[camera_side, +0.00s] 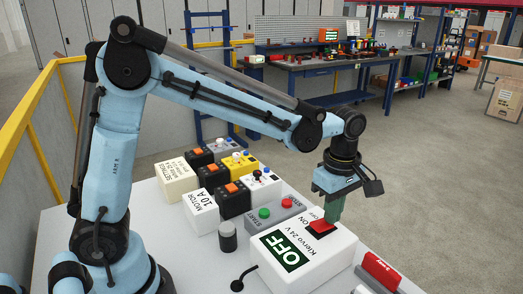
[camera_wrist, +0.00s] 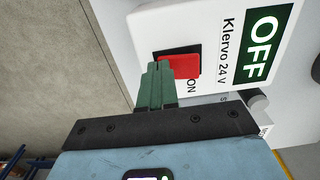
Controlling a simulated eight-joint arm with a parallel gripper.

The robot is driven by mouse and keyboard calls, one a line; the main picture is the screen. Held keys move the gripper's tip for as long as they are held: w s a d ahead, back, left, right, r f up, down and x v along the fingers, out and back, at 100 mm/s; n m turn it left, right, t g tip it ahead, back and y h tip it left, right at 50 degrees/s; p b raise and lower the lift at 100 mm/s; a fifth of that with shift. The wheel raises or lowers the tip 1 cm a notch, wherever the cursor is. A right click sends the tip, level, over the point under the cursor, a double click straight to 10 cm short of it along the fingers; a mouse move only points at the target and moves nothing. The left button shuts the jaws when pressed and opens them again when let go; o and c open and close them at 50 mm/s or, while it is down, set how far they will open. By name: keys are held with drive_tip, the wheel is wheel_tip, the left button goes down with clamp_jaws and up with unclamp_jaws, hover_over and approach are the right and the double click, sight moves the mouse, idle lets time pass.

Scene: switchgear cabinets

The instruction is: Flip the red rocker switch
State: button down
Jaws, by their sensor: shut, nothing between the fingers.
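The red rocker switch (camera_side: 322,226) is set in the top of a white box (camera_side: 330,254) labelled "Klervo 24 V", with a green "OFF" panel and "ON" lettering near the rocker. My gripper (camera_side: 331,220) points down at the rocker with its green fingers shut and empty. In the wrist view the fingertips (camera_wrist: 160,66) overlap the edge of the red rocker (camera_wrist: 185,66) beside the "ON" lettering. They appear at or very near its surface; I cannot tell whether they touch. The fingers hide part of the rocker.
A grey start/stop box (camera_side: 275,214) with green and red buttons stands left of the white box. Several switch boxes stand behind it. A red-topped unit (camera_side: 380,268) is at the right.

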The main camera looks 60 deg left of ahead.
drive_tip(key=shift+s+r, duration=0.35)
drive_tip(key=shift+s, duration=0.25)
wheel_tip(320, 180, up, 14)
drive_tip(key=w, duration=0.3)
drive_tip(key=shift+f, duration=0.15)
drive_tip(key=shift+s, duration=0.1)
idle(0.5)
